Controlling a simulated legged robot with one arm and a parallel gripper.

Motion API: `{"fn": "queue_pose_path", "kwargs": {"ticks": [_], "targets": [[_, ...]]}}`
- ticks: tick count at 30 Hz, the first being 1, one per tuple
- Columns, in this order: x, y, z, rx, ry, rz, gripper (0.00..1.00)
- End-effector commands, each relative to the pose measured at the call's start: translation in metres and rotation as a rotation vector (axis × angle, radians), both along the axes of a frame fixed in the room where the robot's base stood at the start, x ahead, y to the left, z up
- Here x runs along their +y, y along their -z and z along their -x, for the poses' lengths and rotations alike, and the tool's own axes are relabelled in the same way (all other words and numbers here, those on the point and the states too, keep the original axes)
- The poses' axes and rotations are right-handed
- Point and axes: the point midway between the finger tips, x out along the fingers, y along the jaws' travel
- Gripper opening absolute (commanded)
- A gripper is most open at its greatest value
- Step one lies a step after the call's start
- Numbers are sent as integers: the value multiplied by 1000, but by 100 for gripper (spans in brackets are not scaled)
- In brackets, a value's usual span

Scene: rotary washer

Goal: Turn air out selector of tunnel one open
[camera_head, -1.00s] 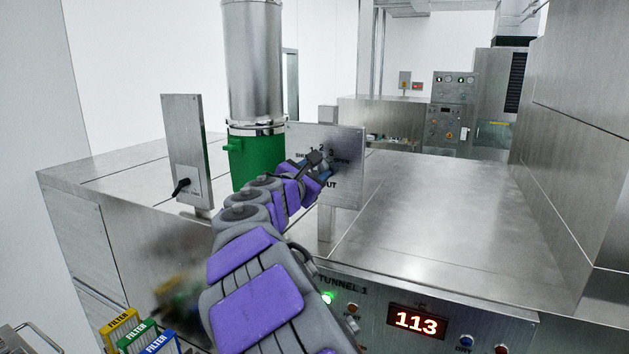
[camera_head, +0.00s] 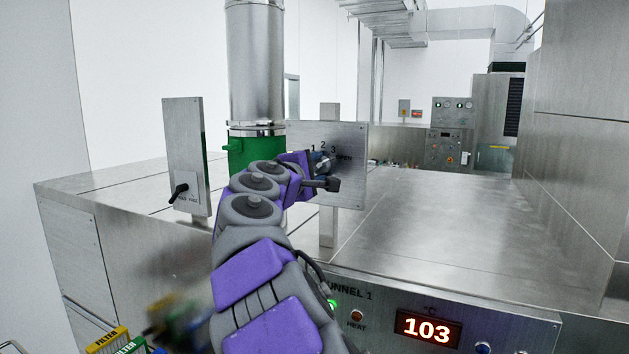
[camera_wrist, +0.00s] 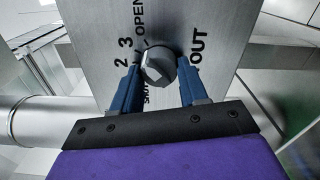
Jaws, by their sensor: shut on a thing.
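The air out selector is a dark grey faceted knob (camera_wrist: 158,65) on a metal plate (camera_wrist: 200,25) marked 2, 3, OPEN and OUT in the wrist view. My gripper (camera_wrist: 157,78) has its two blue fingers on either side of the knob, shut on it. In the head view the plate (camera_head: 350,180) stands upright above the tunnel top, and my gripper (camera_head: 321,164) reaches its face. My arm hides part of the plate there. The knob's exact pointing direction is hard to tell.
A second upright plate (camera_head: 183,150) with a black handle (camera_head: 179,191) stands to the left. A steel duct with a green collar (camera_head: 242,150) rises behind my arm. The TUNNEL 1 panel (camera_head: 385,310) reads 103. The steel top (camera_head: 430,220) to the right is clear.

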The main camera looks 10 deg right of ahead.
Motion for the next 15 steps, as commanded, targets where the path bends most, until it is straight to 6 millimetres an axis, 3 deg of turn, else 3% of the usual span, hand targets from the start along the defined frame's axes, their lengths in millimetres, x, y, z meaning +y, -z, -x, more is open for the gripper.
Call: {"fn": "queue_pose_path", "kwargs": {"ticks": [15], "targets": [[0, 3, -1, -111, 1, -161, 13]]}}
